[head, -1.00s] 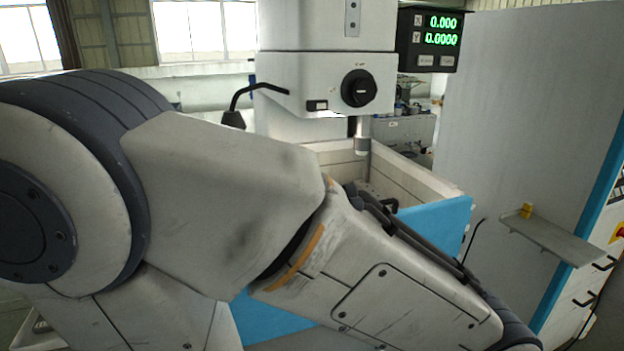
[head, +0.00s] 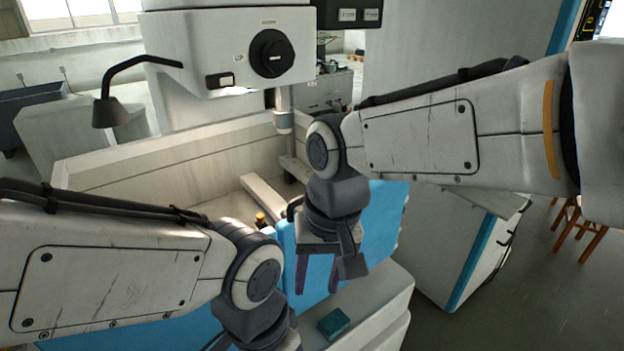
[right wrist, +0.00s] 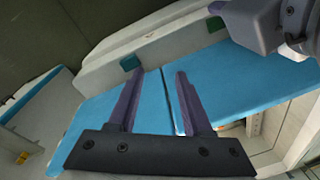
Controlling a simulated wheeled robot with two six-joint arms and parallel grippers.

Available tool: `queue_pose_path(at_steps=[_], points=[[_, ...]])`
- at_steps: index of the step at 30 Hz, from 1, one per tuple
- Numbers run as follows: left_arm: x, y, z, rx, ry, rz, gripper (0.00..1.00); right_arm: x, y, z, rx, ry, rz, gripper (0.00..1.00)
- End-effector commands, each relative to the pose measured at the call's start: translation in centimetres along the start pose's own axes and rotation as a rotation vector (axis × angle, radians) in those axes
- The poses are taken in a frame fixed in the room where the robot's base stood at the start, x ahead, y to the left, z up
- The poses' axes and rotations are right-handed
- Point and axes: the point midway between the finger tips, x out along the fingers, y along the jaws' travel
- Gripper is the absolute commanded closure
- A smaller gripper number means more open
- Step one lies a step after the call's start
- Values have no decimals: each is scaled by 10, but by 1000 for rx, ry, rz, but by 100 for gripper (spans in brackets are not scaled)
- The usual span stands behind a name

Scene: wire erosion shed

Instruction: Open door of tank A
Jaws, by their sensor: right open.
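The tank (head: 150,165) is a pale open-topped basin below the machine head, with blue panels on its front. One blue panel (head: 375,235) lies behind my right gripper (head: 317,280). A dark curved handle (head: 293,207) shows at the top edge of the blue front. In the right wrist view, blue panels (right wrist: 240,80) lie on both sides of a narrow dark seam, between the fingers of my right gripper (right wrist: 159,74). That gripper is open and empty, pointing down in front of the blue front; contact cannot be told. My left arm's wrist shows at lower left; its gripper is out of frame.
A pale ledge (head: 385,300) with a small teal block (head: 334,322) runs below the blue front. A lamp (head: 110,112) and machine head (head: 215,50) stand above the tank. A grey cabinet (head: 440,245) is at right.

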Motion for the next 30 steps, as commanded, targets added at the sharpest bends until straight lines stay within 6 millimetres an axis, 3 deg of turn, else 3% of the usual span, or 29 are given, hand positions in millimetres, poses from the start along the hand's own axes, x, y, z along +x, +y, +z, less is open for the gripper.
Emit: queue_pose_path(at_steps=[1,6,12,16,21,30], points=[[-4,0,0,0,0,0,50,-15,-4,-28,106,12,-2,50],[-9,1,0,-1,0,0,50,-59,-3,-107,484,49,-14,50],[-13,1,-1,-1,0,0,50,-97,14,-173,850,86,-32,50],[-15,1,-1,-1,0,0,50,-111,24,-194,994,101,-42,50],[-15,1,-1,-1,0,0,50,-113,30,-204,1067,107,-48,50],[-18,1,-1,-1,0,0,50,-67,32,-208,1069,105,-45,50]])
